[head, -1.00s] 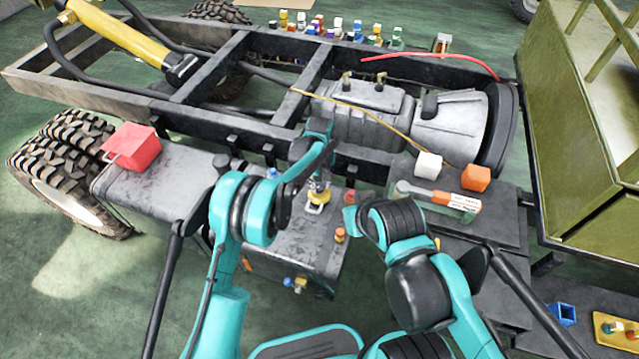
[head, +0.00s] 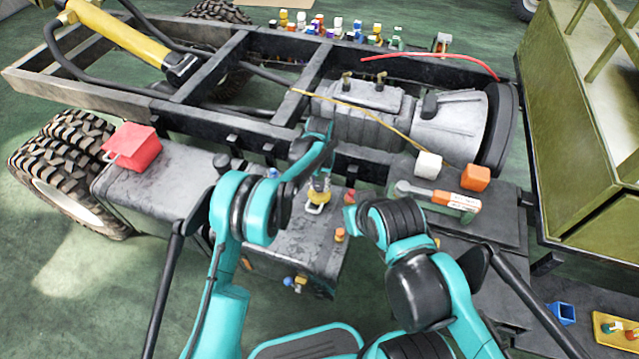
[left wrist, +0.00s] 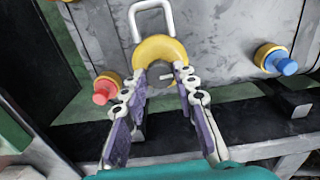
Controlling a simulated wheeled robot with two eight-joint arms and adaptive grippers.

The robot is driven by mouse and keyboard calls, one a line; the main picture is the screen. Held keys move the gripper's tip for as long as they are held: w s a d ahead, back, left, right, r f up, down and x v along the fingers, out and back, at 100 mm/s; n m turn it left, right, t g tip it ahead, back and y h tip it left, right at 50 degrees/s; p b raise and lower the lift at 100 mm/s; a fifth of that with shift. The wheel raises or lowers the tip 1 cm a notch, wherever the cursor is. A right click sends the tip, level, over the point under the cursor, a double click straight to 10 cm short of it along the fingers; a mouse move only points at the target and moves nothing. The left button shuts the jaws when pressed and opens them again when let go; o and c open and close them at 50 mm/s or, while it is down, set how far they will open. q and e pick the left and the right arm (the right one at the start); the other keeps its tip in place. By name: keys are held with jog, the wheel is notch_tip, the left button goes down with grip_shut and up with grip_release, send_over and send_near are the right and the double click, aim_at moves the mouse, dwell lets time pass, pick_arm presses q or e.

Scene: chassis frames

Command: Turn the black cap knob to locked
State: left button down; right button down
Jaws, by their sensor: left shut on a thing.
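The black cap knob (left wrist: 158,73) looks dark grey in the left wrist view. It sits inside a yellow ring (left wrist: 178,50) with a white loop (left wrist: 151,14) beyond it. My left gripper (left wrist: 163,88) has one finger on each side of the knob and is shut on it. The fingers partly hide the knob, so its turned position is hard to tell. In the head view the left gripper (head: 318,184) is at the yellow ring on top of the grey tank (head: 300,240). My right arm is bent at the right, and its gripper fingers do not show.
A red knob (left wrist: 105,87) and a blue knob (left wrist: 280,62) flank the cap in the wrist view. A red box (head: 132,142) stands on the tank's left end. White (head: 428,164) and orange (head: 475,178) blocks lie at the right. The chassis rail runs behind.

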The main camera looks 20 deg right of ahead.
aim_at(319, 187)
pick_arm(q)
jog(key=shift+m, duration=0.3)
jog(key=c, duration=1.2)
grip_release()
notch_tip(319, 187, up, 12)
